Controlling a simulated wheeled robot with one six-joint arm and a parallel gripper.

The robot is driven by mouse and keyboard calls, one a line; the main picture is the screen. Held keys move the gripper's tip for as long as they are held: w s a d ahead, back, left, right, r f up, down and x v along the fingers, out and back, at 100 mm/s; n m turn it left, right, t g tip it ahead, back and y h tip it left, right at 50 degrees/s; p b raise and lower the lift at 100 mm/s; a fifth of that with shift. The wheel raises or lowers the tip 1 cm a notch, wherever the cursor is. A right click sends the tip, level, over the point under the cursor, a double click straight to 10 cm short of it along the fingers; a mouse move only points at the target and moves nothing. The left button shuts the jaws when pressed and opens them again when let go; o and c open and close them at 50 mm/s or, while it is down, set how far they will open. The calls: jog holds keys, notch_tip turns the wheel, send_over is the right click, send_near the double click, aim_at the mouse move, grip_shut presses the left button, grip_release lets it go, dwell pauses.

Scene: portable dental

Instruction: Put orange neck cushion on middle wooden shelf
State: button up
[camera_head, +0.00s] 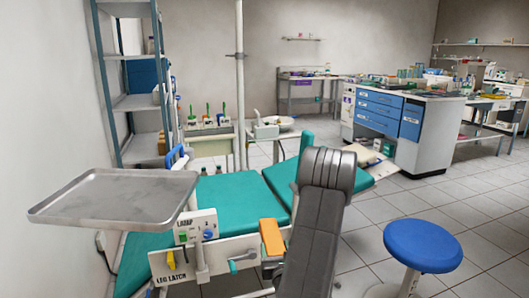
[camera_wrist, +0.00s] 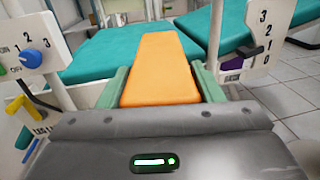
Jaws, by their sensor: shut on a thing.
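The orange neck cushion (camera_wrist: 160,62) lies between the two green fingers of my gripper (camera_wrist: 162,88) in the wrist view. My gripper is shut on it, with one finger along each side. The cushion also shows in the head view (camera_head: 271,236), just left of my grey arm, in front of the teal dental chair. My fingers are hidden there. A rack with several shelves (camera_head: 136,103) stands at the back left, its posts blue-grey. I cannot tell whether any of its shelves is wooden.
The teal dental chair (camera_head: 236,197) fills the middle. A metal tray (camera_head: 115,196) juts out at the left, above a control box (camera_head: 196,227). A blue stool (camera_head: 423,246) stands at the right. A blue-drawered cabinet (camera_head: 378,112) stands behind. The tiled floor at right is partly free.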

aim_at(264, 237)
jog(key=w+a+r+n+y, duration=0.1)
jog(key=w+a+r+y, duration=0.1)
jog(key=a+r, duration=0.1)
jog(key=shift+w+a+n+g, duration=0.15)
jog(key=shift+a+n+g, duration=0.15)
jog(key=shift+n, duration=0.1)
notch_tip(264, 237, up, 28)
jog(key=p, duration=2.8)
jog(key=shift+f, duration=0.25)
